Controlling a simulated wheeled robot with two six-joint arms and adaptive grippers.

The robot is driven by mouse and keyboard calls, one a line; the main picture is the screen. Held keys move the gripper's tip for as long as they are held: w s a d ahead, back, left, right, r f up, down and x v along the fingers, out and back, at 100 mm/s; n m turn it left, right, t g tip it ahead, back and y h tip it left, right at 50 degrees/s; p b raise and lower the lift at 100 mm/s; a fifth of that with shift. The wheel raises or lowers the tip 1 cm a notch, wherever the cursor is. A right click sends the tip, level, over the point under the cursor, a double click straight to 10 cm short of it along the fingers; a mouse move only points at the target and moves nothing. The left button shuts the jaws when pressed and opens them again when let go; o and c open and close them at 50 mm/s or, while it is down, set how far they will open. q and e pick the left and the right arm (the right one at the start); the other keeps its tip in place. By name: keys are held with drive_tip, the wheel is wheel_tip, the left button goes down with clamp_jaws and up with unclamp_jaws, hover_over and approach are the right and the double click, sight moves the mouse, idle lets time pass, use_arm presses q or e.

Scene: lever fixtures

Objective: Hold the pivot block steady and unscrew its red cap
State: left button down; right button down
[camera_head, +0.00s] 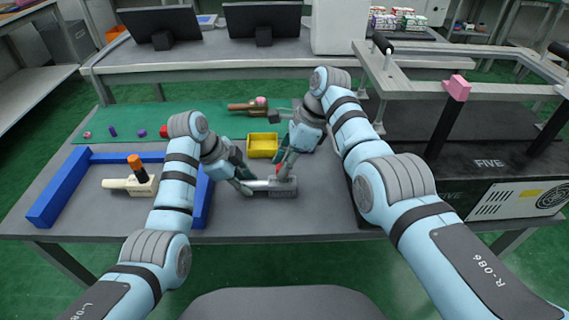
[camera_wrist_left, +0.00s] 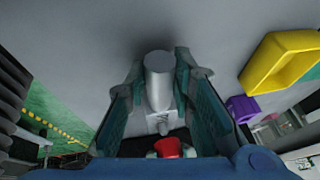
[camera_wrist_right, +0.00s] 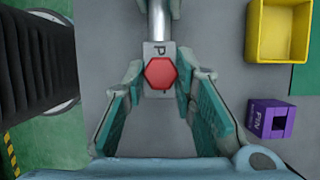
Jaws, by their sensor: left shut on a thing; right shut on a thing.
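The grey pivot block (camera_head: 283,190) lies on the grey table in front of my two arms. A silver round bar (camera_wrist_left: 158,85) extends from it. The red hexagonal cap (camera_wrist_right: 160,73) sits on the block, beside a letter P; it also shows at the bottom of the left wrist view (camera_wrist_left: 168,147). My left gripper (camera_head: 246,184) is shut on the bar of the pivot block. My right gripper (camera_wrist_right: 160,76) comes from above, with its fingertips on either side of the red cap, shut on it. In the head view the right gripper (camera_head: 283,174) partly hides the cap.
A yellow bin (camera_head: 262,146) stands just behind the block, and a purple piece marked PIN (camera_wrist_right: 271,119) is close by. A blue frame (camera_head: 62,190) with a cream, orange-topped lever piece (camera_head: 135,180) is at left. A black FIVE machine (camera_head: 480,180) stands at right.

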sight(277, 167)
drive_tip(key=shift+r, duration=0.1)
drive_tip(key=shift+r, duration=1.45)
use_arm(q)
drive_tip(key=c, duration=1.3)
unclamp_jaws()
